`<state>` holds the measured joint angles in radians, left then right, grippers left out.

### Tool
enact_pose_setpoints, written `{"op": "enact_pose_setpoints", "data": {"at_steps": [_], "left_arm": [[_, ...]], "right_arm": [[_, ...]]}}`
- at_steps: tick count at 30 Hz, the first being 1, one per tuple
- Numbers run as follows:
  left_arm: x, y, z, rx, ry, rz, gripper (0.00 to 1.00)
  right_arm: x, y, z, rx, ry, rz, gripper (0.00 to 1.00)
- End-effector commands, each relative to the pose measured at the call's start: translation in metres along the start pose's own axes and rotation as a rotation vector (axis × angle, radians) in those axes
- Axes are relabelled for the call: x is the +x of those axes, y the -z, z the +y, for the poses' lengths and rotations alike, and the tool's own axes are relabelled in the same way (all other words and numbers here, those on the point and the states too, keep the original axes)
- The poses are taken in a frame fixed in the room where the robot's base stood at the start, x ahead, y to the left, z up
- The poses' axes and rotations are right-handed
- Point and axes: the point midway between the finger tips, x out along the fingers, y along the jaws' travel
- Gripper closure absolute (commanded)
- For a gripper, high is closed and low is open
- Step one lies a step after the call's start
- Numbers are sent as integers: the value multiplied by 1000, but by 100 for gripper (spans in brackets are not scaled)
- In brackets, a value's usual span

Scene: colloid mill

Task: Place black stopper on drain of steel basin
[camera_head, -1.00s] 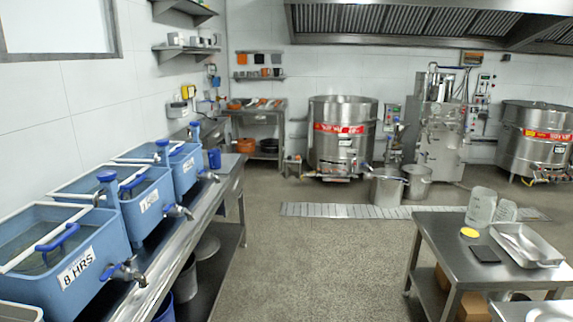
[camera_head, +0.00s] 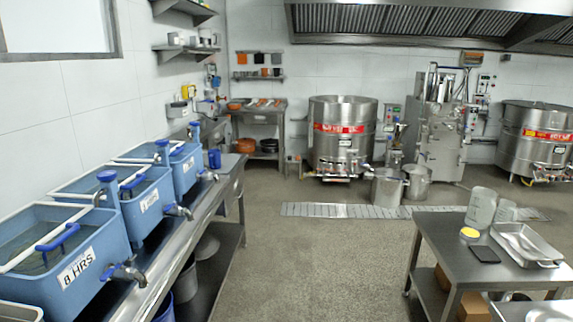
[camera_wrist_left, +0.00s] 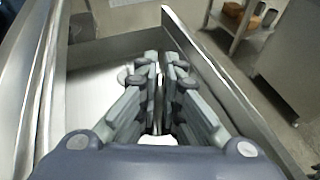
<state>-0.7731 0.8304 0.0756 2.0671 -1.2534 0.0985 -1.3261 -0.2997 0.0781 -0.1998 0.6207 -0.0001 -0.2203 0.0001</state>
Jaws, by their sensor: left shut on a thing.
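In the left wrist view my left gripper (camera_wrist_left: 160,68) points down into a steel basin (camera_wrist_left: 90,95) with raised metal walls. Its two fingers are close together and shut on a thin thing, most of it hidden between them. I take it to be the black stopper, but its shape and colour do not show clearly. The basin floor is bright and plain on the left. I cannot make out the drain; the fingers cover the middle of the floor. Neither gripper shows in the head view, and my right gripper is in no view.
Blue tanks (camera_head: 75,255) with taps line the left counter. A steel table (camera_head: 450,255) at the right bears clear jugs (camera_head: 481,208), a yellow lid (camera_head: 469,233), a dark flat item (camera_head: 484,254) and a steel tray (camera_head: 525,243). Kettles (camera_head: 340,140) stand at the back. The middle floor is clear.

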Motion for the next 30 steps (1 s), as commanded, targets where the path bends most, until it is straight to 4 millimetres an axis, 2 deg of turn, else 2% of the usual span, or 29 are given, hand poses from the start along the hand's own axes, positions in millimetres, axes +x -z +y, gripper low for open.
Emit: {"op": "enact_pose_setpoints", "data": {"at_steps": [2,12,27,30], "left_arm": [[4,-6,-2,14,21,9,100],[25,-67,-21,79,166,-7,100],[30,-103,-37,116,282,-18,100],[30,-118,-43,139,338,-24,100]], "right_arm": [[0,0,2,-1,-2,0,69],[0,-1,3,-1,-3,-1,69],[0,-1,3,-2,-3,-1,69],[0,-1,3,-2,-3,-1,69]]}}
